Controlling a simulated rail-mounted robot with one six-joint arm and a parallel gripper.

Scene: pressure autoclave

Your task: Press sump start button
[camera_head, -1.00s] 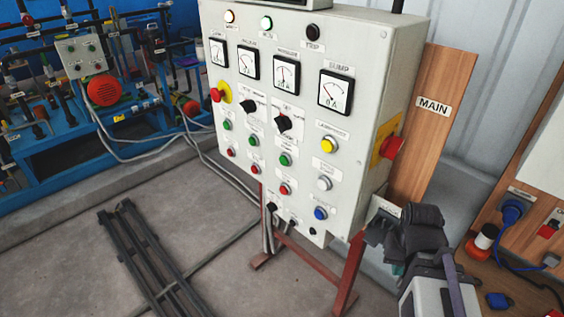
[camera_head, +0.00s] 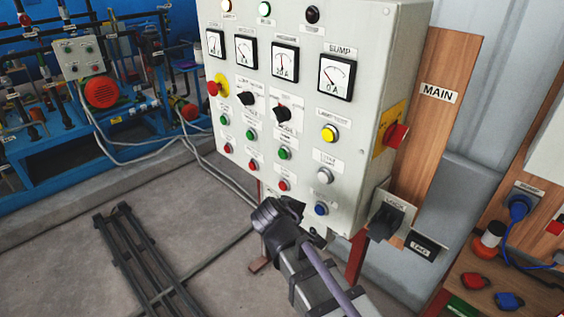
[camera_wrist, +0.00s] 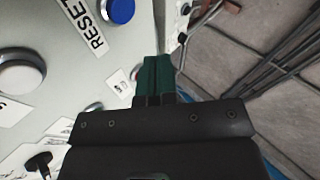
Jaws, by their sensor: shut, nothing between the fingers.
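The grey control panel (camera_head: 355,100) carries rows of buttons, and its right column is headed SUMP at the gauge. A yellow button (camera_head: 330,133) is on top, a white button (camera_head: 324,176) below it and a blue button (camera_head: 321,208) lowest. The label by the white button is too blurred to read. In the wrist view the blue button (camera_wrist: 120,10) is beside a RESET label, with the white button (camera_wrist: 20,77) at the left edge. My gripper (camera_wrist: 157,62) has green fingers, shut and empty, apart from both buttons. In the head view, its fingertips are hidden at the panel's lower edge.
A red and yellow switch (camera_head: 396,135) sticks out from the panel's right side. Left of the white button are green and red buttons (camera_head: 284,153) and black knobs (camera_head: 281,112). A LOCK box (camera_head: 391,214) hangs at right.

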